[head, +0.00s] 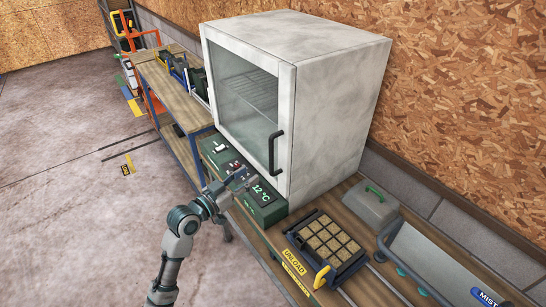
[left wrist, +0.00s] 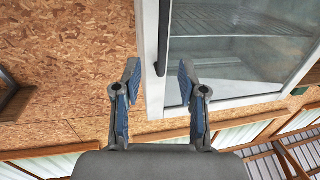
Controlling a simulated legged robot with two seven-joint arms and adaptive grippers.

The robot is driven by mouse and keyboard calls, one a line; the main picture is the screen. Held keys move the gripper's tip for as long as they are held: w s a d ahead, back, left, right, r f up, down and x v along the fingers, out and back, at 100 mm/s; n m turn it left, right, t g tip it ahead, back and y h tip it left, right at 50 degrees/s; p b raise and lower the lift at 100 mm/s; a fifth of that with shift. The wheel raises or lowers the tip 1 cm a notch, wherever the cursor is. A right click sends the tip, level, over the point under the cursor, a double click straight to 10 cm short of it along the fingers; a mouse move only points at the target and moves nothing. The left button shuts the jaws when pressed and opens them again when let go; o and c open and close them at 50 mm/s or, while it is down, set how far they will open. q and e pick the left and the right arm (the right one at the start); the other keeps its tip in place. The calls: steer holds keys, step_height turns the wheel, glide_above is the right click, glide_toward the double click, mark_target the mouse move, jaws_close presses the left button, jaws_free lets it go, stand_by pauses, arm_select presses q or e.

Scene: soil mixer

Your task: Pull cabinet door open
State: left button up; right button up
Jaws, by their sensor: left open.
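The white cabinet (head: 335,75) stands on the bench with its glass door (head: 245,90) shut. A dark vertical door handle (head: 274,152) is on the right side of the door frame. My left gripper (head: 243,179) is in front of the cabinet's lower part, just left of and below the handle. In the left wrist view my left gripper (left wrist: 160,75) is open and empty. The handle (left wrist: 161,40) lines up with the gap between its fingers; I cannot tell how far away it is. My right gripper is not in view.
A green control box (head: 262,208) showing 12 °C sits below the door, close to my gripper. A tray of soil blocks (head: 325,240) and a grey lidded box with green handle (head: 371,205) are on the right. A workbench (head: 172,95) stands on the left. The floor (head: 70,150) is open.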

mark_target(270, 159)
arm_select(q)
steer(key=shift+p+x, duration=0.3)
steer(key=shift+x, duration=5.65)
steer(key=shift+w+a+f, duration=0.1)
steer(key=shift+a, duration=0.2)
jaws_close()
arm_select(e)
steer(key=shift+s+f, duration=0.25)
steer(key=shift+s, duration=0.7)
